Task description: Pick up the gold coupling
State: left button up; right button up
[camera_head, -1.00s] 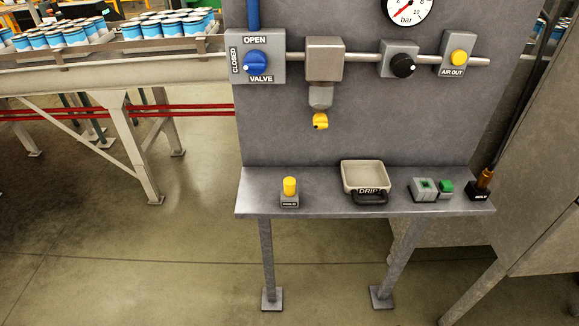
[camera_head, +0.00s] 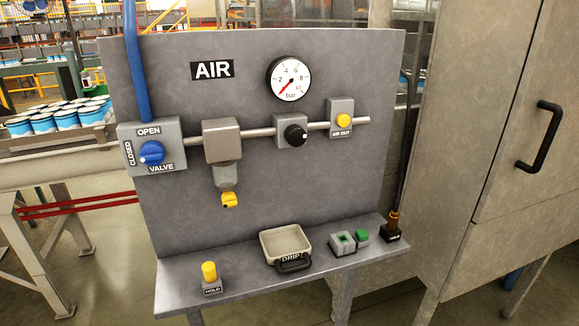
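The gold coupling (camera_head: 394,221) appears to be the brass-coloured piece at the right end of the shelf. It stands upright in a small black holder (camera_head: 393,235) with a white label. A dark hose (camera_head: 405,165) runs up from its top. Neither of my grippers shows in the head view.
A grey shelf (camera_head: 235,284) carries a yellow knob on a HOLD block (camera_head: 210,275), a DRIP tray (camera_head: 283,243) and a grey-green block (camera_head: 342,242). The AIR panel (camera_head: 260,185) stands behind, with a valve (camera_head: 152,153) and gauge (camera_head: 289,79). A cabinet (camera_head: 480,150) stands close on the right.

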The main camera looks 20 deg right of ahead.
aim_at(393, 217)
jog(key=z, duration=1.25)
